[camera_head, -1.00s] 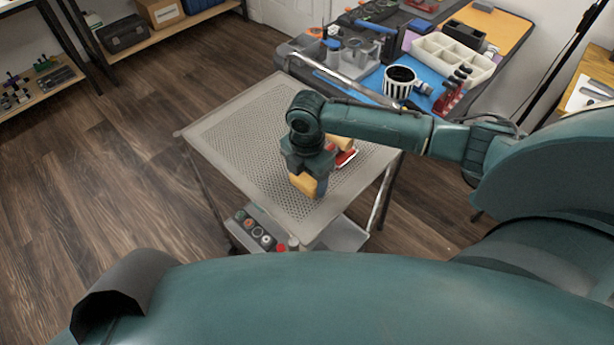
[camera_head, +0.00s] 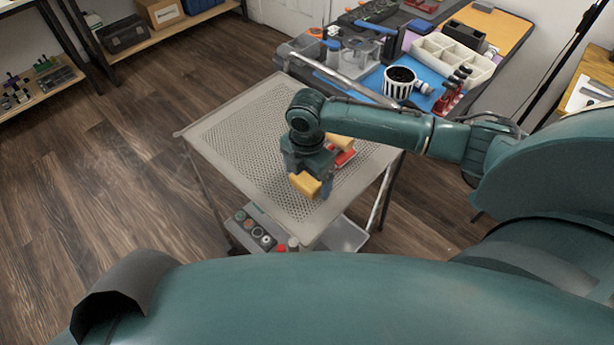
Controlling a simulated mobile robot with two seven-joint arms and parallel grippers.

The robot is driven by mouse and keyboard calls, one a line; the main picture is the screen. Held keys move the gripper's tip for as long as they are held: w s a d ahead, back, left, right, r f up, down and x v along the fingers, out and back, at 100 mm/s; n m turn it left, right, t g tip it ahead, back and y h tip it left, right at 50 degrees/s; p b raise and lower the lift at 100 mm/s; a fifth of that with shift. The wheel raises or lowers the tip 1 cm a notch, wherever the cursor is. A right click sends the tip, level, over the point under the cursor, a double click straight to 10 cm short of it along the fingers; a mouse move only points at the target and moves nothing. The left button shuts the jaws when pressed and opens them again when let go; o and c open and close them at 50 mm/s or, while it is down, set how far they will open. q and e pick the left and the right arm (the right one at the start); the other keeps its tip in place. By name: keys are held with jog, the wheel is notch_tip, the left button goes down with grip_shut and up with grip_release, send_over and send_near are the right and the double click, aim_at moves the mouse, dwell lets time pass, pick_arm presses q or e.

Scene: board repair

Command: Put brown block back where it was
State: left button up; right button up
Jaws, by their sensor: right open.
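A yellow-brown block (camera_head: 305,184) is at the near part of the perforated top of a grey cart (camera_head: 230,130). My right gripper (camera_head: 312,186) points down right at this block. One dark finger shows at the block's right side, and the jaws are open. The other finger is mostly hidden, and I cannot tell whether the block touches the cart top or a finger. A second tan piece (camera_head: 341,142) and a red piece (camera_head: 345,157) lie behind the gripper, partly hidden by it. My left gripper is not in view.
The cart's left half is clear. A lower shelf holds several round items (camera_head: 256,234). Behind the cart, a workbench carries a striped mug (camera_head: 399,86), a white divided tray (camera_head: 452,56) and a red tool rack (camera_head: 450,98). My right arm spans the cart's right side.

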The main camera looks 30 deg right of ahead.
notch_tip(320, 180, up, 11)
jog(key=p, duration=0.1)
jog(key=a+f+m+y, duration=0.1)
jog(key=a+f, duration=0.1)
jog(key=a, duration=0.1)
jog(key=s+a+f+m+t+y, duration=0.1)
jog(key=a+f, duration=0.1)
jog(key=a, duration=0.1)
jog(key=s+a+f+m+t+y, duration=0.1)
jog(key=a+f, duration=0.1)
jog(key=shift+s+a+f, duration=0.15)
jog(key=shift+a+f, duration=0.15)
jog(key=shift+a, duration=0.1)
jog(key=s+a+f+m+t+y, duration=0.3)
jog(key=a+m, duration=0.2)
jog(key=s+d+f+m+t+h, duration=0.1)
jog(key=s+d+m+t, duration=0.4)
jog(key=s+m, duration=0.3)
jog(key=shift+d+m+t+h, duration=0.2)
jog(key=shift+m+t+h, duration=0.3)
jog(key=shift+m, duration=0.7)
